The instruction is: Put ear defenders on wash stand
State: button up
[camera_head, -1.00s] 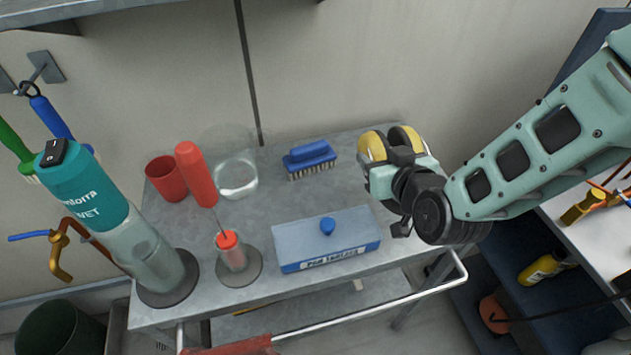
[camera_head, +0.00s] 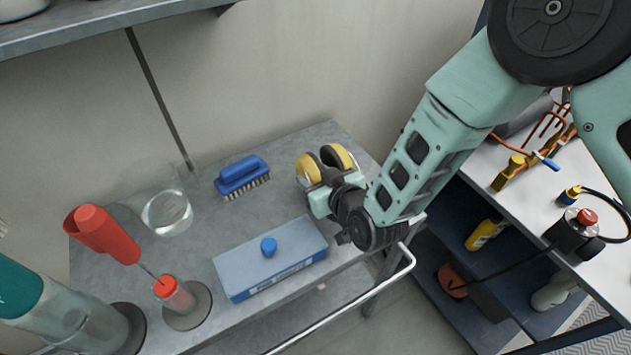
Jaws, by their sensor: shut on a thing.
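The ear defenders (camera_head: 308,170), with yellow cups and dark pads, are in my gripper (camera_head: 328,184). My gripper is shut on them, and its jaws hide part of them. They show over the back right part of a grey metal-topped trolley (camera_head: 205,262). I cannot tell whether they touch its top. No label marks a wash stand, so I cannot tell whether it is this trolley or something out of view.
A blue brush (camera_head: 242,175), a blue-grey box (camera_head: 270,258), a glass beaker (camera_head: 167,213) and a red-handled tool (camera_head: 105,232) are on the trolley. A rail (camera_head: 350,305) runs along its front. A white-topped bench (camera_head: 520,205) with dark blue shelves stands at right.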

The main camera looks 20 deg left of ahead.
jog(key=shift+f, duration=1.2)
jog(key=shift+f, duration=0.2)
jog(key=o, duration=1.1)
jog(key=shift+r, duration=0.1)
jog(key=shift+r, duration=0.1)
jog(key=b+v, duration=0.2)
jog(key=v, duration=1)
